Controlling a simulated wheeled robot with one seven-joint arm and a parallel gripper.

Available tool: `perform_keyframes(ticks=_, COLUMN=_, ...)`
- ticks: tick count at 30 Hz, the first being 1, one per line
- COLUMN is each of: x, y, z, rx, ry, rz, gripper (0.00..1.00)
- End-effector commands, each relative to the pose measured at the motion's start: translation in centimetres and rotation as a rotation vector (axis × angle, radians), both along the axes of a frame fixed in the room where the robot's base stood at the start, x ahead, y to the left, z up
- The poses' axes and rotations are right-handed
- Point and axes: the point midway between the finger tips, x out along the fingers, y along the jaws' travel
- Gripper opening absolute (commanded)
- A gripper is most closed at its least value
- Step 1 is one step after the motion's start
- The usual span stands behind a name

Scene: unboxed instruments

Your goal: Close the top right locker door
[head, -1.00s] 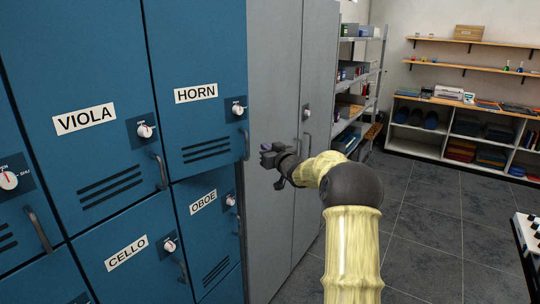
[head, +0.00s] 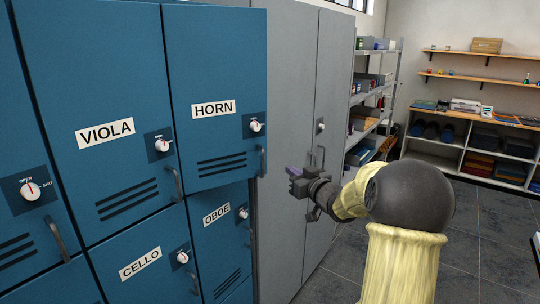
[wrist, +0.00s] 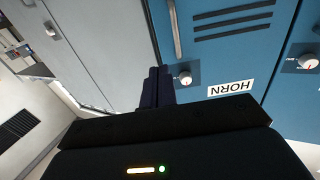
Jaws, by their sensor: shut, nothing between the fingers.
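The top right locker door is the blue door labelled HORN (head: 215,140), with a white dial, vent slots and a bar handle (head: 262,162) at its right edge. It stands slightly proud of the OBOE door (head: 222,250) below, so it looks a little ajar. My gripper (head: 292,178) is shut and empty, to the right of the HORN handle and apart from it, in front of the grey cabinet. In the wrist view the shut fingers (wrist: 157,88) point toward the HORN door (wrist: 235,60), which appears upside down with its dial near the fingertips.
The VIOLA door (head: 105,135) and CELLO door (head: 140,262) are beside and below. A tall grey cabinet (head: 285,80) stands right of the lockers. Metal shelves (head: 372,110) and a low cubby unit (head: 440,155) stand behind; dark floor is clear at right.

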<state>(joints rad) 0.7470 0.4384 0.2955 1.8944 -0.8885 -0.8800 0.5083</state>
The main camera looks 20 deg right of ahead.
Motion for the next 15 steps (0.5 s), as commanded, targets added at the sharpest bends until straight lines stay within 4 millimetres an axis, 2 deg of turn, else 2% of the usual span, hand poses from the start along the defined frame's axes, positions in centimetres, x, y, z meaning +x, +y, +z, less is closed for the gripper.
perform_keyframes(ticks=3, x=-0.96, y=0.19, z=0.12, rx=0.002, ry=0.0, rz=0.005, gripper=0.0)
perform_keyframes(ticks=15, x=-0.31, y=0.24, z=0.15, rx=0.002, ry=0.0, rz=0.005, gripper=0.0)
